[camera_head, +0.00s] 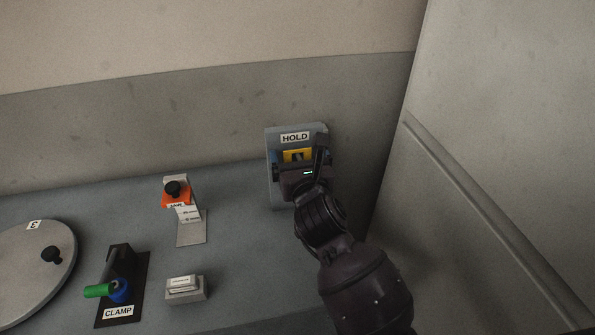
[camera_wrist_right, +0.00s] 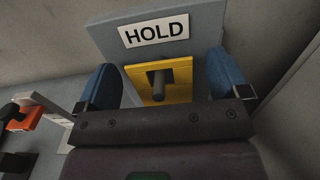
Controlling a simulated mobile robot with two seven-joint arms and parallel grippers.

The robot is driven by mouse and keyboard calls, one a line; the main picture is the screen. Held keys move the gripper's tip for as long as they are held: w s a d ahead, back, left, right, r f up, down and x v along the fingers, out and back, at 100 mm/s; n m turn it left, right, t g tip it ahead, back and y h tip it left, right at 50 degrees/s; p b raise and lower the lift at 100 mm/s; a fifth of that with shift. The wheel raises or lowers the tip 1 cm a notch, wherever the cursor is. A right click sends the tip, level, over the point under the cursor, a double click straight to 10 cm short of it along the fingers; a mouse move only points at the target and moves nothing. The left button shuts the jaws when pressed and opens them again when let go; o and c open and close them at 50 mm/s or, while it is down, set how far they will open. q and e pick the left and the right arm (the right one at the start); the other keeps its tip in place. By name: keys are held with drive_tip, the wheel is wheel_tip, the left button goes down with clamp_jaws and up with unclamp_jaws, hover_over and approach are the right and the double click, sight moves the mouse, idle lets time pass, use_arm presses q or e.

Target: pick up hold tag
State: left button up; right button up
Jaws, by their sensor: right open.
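The hold tag (camera_head: 291,155) is a yellow plate on a grey upright board labelled HOLD (camera_head: 295,138). In the right wrist view the yellow tag (camera_wrist_right: 180,79) hangs around a dark peg (camera_wrist_right: 158,84) that sticks out from the board (camera_wrist_right: 206,22). My right gripper (camera_head: 296,163) is in front of the board, with its arm coming in from the lower right. In the right wrist view its two blue fingers (camera_wrist_right: 163,85) are open, one on each side of the tag, with a gap on both sides. The tag's lower part is hidden behind my gripper body. My left gripper is not in view.
An orange tag hangs on a black-knobbed stand (camera_head: 191,225) left of the board. A CLAMP fixture (camera_head: 121,282) with a green handle, a small grey block (camera_head: 186,290) and a round disc (camera_head: 30,270) stand further left. A tall grey panel (camera_head: 490,150) rises close on the right.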

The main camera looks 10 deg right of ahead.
drive_tip(key=shift+c, duration=0.4)
drive_tip(key=c, duration=0.9)
drive_tip(key=shift+r, duration=0.1)
